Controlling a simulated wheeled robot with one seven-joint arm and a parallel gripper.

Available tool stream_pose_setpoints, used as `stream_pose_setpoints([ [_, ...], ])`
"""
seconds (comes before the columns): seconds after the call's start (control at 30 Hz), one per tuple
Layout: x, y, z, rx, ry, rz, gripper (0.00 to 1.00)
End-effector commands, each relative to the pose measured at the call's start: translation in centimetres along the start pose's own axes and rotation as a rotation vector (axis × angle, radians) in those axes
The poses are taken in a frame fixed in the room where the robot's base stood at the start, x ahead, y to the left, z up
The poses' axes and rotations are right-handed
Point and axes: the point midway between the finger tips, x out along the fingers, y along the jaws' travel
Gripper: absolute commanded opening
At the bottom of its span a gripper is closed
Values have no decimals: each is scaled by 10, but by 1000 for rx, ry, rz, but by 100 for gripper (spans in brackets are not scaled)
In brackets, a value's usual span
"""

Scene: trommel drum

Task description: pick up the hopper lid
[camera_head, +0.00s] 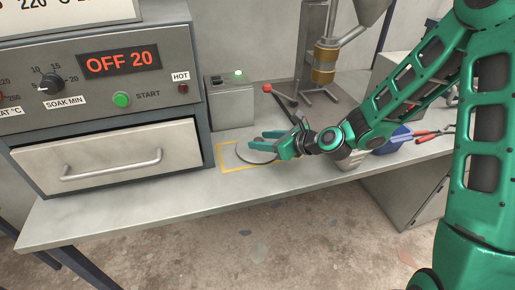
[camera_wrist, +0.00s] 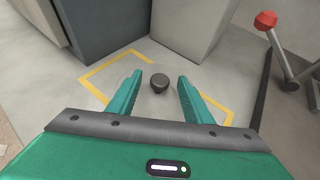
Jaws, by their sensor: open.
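The hopper lid (camera_head: 250,155) is a round, flat grey disc lying on the bench inside a yellow marked outline. My gripper (camera_head: 264,140) is over the lid and hides part of it. In the wrist view a dark round knob (camera_wrist: 160,86) shows between my two green fingers, near their tips. My gripper is open, with a gap on each side of the knob. The disc's edge is hard to make out in the wrist view.
A grey box (camera_head: 231,102) with a green light stands just behind the marked outline. The oven (camera_head: 100,85) is at the left. A red-knobbed lever (camera_head: 267,88) and a metal stand (camera_head: 322,95) are behind. A blue bin (camera_head: 393,141) and red-handled pliers (camera_head: 428,137) lie right.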

Motion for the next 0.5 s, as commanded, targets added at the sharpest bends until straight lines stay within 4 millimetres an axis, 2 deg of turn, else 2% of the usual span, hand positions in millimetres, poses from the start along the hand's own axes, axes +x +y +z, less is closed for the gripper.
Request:
stream_pose_setpoints([
  [0.1,16,0,-1,-1,0,3,46],
  [0.2,23,0,0,-1,0,1,46],
  [0.47,25,-1,0,-1,0,0,46],
  [0.5,25,-1,-1,-1,0,0,39],
])
